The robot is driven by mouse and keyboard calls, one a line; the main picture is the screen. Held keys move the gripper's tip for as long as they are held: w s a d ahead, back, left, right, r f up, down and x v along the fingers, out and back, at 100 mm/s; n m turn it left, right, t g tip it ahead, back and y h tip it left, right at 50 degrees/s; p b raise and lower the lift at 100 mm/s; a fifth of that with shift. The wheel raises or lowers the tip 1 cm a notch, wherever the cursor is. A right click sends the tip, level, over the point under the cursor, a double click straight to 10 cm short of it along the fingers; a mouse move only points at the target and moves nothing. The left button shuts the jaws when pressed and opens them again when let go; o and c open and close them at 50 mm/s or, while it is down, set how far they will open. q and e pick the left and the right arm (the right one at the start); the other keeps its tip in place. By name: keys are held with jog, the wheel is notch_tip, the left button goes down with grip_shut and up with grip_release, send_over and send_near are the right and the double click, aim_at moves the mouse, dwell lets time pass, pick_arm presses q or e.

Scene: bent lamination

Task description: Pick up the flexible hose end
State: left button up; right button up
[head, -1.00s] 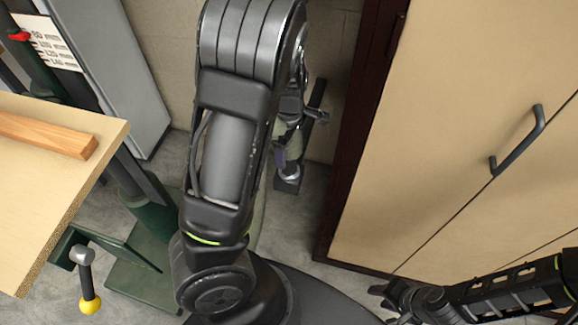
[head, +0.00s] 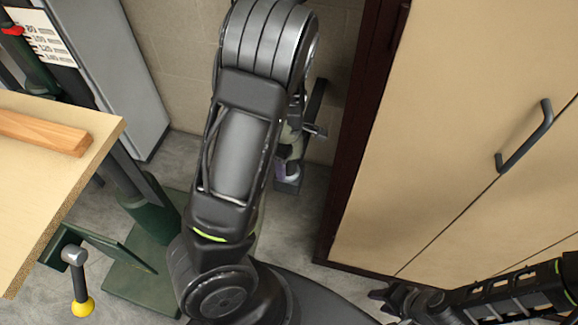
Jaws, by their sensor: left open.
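My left arm (head: 240,150) fills the middle of the head view and hides much behind it. My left gripper (head: 314,131) shows only in part beyond the arm's right edge, small and dark. It is open. Near it, low by the wall, is a pale upright piece (head: 291,137) with a purple and whitish lower part, which may be the flexible hose end; the arm hides most of it, and I cannot tell whether the gripper touches it. My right gripper (head: 380,301) is at the lower right, away from it; its jaw state is unclear.
A beige cabinet (head: 440,130) with a dark handle (head: 525,135) stands on the right. A workbench (head: 40,190) with a wooden strip (head: 45,133) is on the left, a yellow-tipped lever (head: 82,307) below. A grey cabinet (head: 115,70) stands behind. The grey floor (head: 305,215) between is narrow.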

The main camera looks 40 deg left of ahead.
pick_arm(q)
jog(key=shift+c, duration=0.4)
jog(key=c, duration=1.3)
jog(key=shift+o, duration=0.2)
notch_tip(320, 180, up, 10)
jog(key=p, duration=0.3)
jog(key=shift+r, duration=0.1)
